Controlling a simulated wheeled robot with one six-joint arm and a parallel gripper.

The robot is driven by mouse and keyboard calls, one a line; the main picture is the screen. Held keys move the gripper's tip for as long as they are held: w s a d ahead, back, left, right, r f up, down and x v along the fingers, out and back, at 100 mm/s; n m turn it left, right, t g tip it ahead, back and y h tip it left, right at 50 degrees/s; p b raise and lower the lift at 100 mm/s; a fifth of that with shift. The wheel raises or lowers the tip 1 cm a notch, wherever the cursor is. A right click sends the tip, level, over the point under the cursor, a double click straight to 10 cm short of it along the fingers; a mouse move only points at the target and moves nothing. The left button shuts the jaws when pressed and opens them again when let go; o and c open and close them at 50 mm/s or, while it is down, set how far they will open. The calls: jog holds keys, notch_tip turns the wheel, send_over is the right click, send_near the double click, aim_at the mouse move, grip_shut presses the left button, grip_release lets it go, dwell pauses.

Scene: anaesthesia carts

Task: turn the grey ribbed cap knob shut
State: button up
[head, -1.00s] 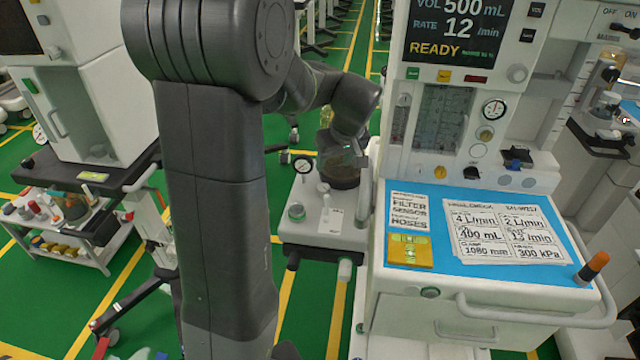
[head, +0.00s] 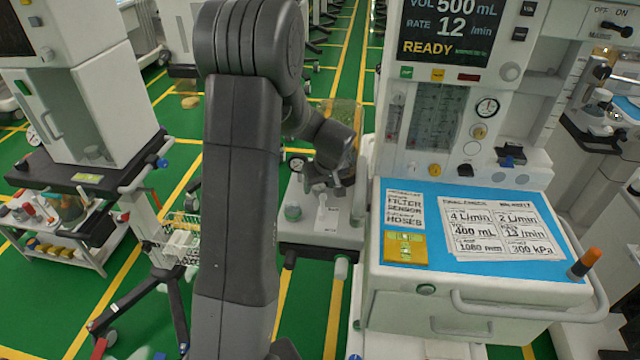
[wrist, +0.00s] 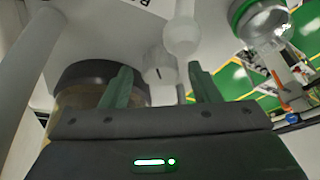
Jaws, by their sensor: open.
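A pale grey knob (wrist: 159,72) with a small dark mark shows between my fingertips in the wrist view. It looks like the cap knob, but its ribs are not clear. My gripper (wrist: 162,78) is open, with one green-grey finger on each side of the knob. I cannot tell whether either finger touches it. In the head view my gripper (head: 322,182) is low over the small side unit (head: 320,228) left of the blue-topped cart, and my wrist hides the knob there.
A white rounded fitting (wrist: 182,35) stands close beside the knob. A dark-rimmed canister (wrist: 90,78) is at left in the wrist view and a green-ringed part (wrist: 262,15) at upper right. A round gauge (head: 297,163) and the blue-topped cart (head: 545,270) are near my arm.

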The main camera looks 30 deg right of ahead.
jog(key=shift+c, duration=0.3)
jog(key=c, duration=0.9)
jog(key=shift+c, duration=0.2)
